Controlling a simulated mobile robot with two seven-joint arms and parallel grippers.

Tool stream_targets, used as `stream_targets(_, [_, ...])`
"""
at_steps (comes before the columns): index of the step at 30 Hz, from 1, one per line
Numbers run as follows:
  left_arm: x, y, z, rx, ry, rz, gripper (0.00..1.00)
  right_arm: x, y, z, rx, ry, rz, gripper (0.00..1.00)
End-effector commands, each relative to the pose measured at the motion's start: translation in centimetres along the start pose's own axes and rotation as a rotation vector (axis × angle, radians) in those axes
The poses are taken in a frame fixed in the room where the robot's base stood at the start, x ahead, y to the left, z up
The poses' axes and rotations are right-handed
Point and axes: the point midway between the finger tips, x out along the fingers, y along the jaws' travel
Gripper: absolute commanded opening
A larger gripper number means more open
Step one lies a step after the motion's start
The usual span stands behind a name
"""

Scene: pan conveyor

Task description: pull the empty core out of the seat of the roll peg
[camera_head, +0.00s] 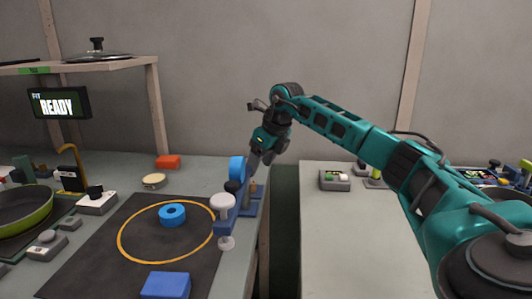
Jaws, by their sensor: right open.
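A blue stand (233,218) stands at the right edge of the left table, with a round blue piece (237,168) upright at its top. I take this stand to be the roll peg. I cannot tell the empty core or its seat apart from the small dark and pale parts around the stand. My right gripper (251,167) is open and points down at the stand's upper right, close beside the blue piece. Whether it touches anything is unclear. My left gripper is not in view.
A blue ring (172,215) lies inside the yellow circle on the dark mat (110,250). A blue block (166,285) sits at the mat's front. A green pan (28,207) is at the left. A gap separates this table from the pale right table (345,240), largely bare in front.

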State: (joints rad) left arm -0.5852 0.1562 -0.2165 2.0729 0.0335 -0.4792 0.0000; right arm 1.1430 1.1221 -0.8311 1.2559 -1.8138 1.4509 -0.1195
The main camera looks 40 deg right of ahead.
Motion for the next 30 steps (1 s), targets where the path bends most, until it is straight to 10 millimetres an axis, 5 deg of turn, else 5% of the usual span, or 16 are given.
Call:
stream_targets(6, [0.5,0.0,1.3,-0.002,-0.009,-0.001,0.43,4.4,0.1,-0.1,0.0,0.001,0.002,0.65])
stream_targets(12, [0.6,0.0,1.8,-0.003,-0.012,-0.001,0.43,6.5,0.0,0.0,-0.001,-0.001,0.001,0.65])
stream_targets(24, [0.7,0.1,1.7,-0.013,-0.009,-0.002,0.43,7.1,0.1,0.1,-0.002,-0.002,0.001,0.65])
stream_targets(30, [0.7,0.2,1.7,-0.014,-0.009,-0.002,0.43,7.1,0.1,0.1,-0.002,-0.002,0.001,0.47])
